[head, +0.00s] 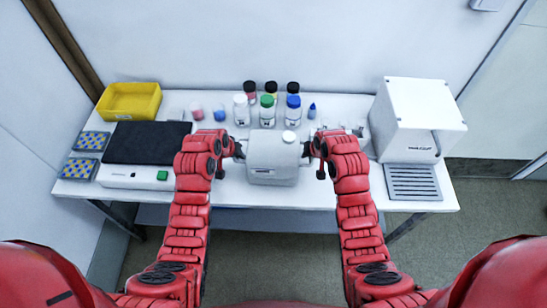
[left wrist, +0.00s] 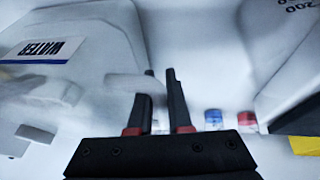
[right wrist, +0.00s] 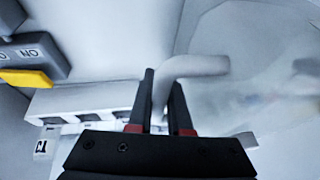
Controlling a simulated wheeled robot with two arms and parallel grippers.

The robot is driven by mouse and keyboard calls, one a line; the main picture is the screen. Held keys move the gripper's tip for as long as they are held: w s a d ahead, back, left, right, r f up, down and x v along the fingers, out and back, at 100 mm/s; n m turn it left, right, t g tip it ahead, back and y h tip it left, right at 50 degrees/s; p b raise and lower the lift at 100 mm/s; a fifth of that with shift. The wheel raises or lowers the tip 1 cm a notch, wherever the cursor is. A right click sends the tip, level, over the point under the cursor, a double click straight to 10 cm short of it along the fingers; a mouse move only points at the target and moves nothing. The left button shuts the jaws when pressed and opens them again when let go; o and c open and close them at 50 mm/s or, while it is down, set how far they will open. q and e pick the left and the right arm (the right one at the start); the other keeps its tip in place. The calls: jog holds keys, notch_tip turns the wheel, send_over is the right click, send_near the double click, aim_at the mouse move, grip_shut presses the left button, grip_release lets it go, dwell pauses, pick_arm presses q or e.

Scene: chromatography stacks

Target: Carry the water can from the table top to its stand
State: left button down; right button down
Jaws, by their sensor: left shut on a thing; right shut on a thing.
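The water can (head: 272,160) is a white, boxy can with a pale round cap, at the middle of the table between my two grippers. Its WATER label shows in the left wrist view (left wrist: 38,48). My left gripper (head: 239,149) is shut at the can's left side; the part between its fingers is hard to make out in the left wrist view. My right gripper (head: 307,150) is shut on the white bent handle (right wrist: 192,68) at the can's right side. I cannot tell whether the can touches the table top (head: 310,196). I cannot identify the stand for certain.
A white machine (head: 420,115) with a grey slatted tray (head: 413,182) stands at the right. Several capped bottles (head: 268,108) stand behind the can. At the left are a yellow bin (head: 130,101), a black-topped device (head: 147,143) and blue racks (head: 91,141). The table's front edge is clear.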

pick_arm(q)
jog(key=shift+r, duration=0.15)
pick_arm(e)
jog(key=shift+r, duration=0.1)
